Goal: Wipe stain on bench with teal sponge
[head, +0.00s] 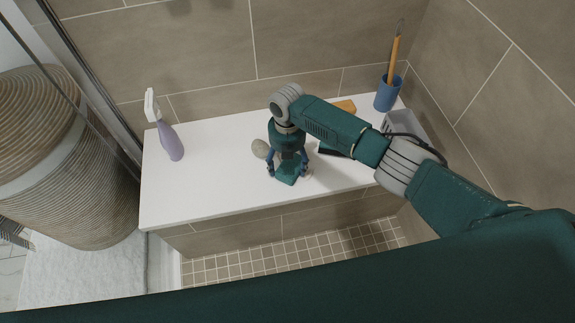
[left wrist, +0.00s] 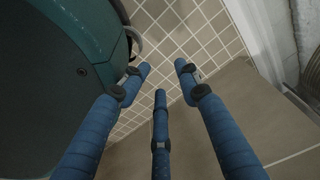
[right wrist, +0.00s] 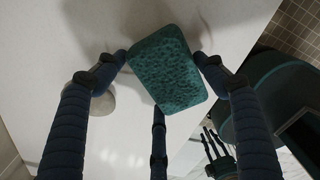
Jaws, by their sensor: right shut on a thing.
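The teal sponge (head: 287,177) is between the fingers of my right gripper (head: 288,166), over the front middle of the white bench (head: 215,175). The sponge also shows in the right wrist view (right wrist: 168,70), gripped at its sides, with its broad porous face toward the camera. I cannot tell whether it touches the bench. A faint brownish mark, perhaps the stain (right wrist: 206,22), shows on the white surface beyond the sponge. My left gripper (left wrist: 161,76) is open and empty above the tiled floor, outside the head view.
A purple spray bottle (head: 171,142) stands at the bench's left. A beige stone-like object (head: 260,148) is close left of the right gripper. A dark object (head: 329,151), an orange-brown block (head: 345,106), a blue cup (head: 385,97) with a brush and a grey box (head: 411,123) are at right.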

